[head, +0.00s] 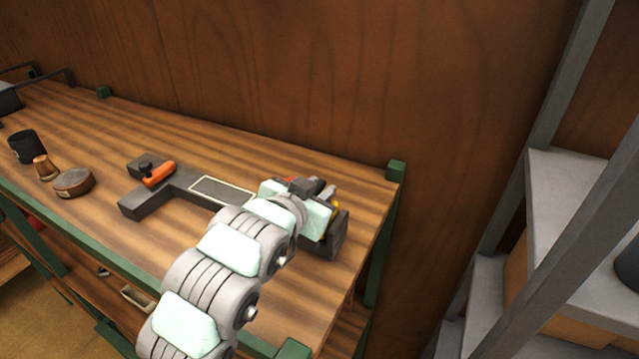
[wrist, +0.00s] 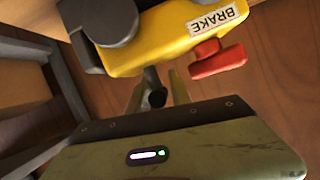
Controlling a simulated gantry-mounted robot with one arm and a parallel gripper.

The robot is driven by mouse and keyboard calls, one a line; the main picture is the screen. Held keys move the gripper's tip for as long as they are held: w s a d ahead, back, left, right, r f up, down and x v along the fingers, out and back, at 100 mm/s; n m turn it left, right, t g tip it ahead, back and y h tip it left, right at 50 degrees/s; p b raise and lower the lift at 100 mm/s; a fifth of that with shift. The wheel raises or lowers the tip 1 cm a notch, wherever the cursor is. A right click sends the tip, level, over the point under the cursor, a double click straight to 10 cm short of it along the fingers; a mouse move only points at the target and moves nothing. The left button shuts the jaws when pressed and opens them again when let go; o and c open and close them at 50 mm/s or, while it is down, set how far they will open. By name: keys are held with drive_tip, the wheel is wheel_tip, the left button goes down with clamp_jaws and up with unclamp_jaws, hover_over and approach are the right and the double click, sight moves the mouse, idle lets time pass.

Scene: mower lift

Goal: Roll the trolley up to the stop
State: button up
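The trolley appears to be the yellow body (wrist: 160,45) with a "BRAKE" label and a red knob (wrist: 218,60) in the wrist view. In the head view only small yellow and red parts show past my arm. A dark rod (wrist: 157,97) projects from below the yellow body. My gripper's two pale fingers (wrist: 158,85) stand on either side of this rod; whether they touch it is unclear. In the head view my gripper (head: 318,205) is over the right end of a grey track (head: 180,190). I cannot make out the stop for certain.
An orange handle (head: 159,174) sits at the track's left end. A round wooden tin (head: 74,182), a copper-coloured piece (head: 45,167) and a black cup (head: 26,146) stand further left on the bench (head: 110,225). A green post (head: 390,200) marks its right corner; grey shelving (head: 570,200) stands beyond.

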drive_tip(key=shift+w+d+f, duration=0.1)
drive_tip(key=shift+w+f, duration=0.05)
drive_tip(key=shift+w, duration=0.1)
drive_tip(key=shift+c, duration=0.3)
clamp_jaws()
idle(1.0)
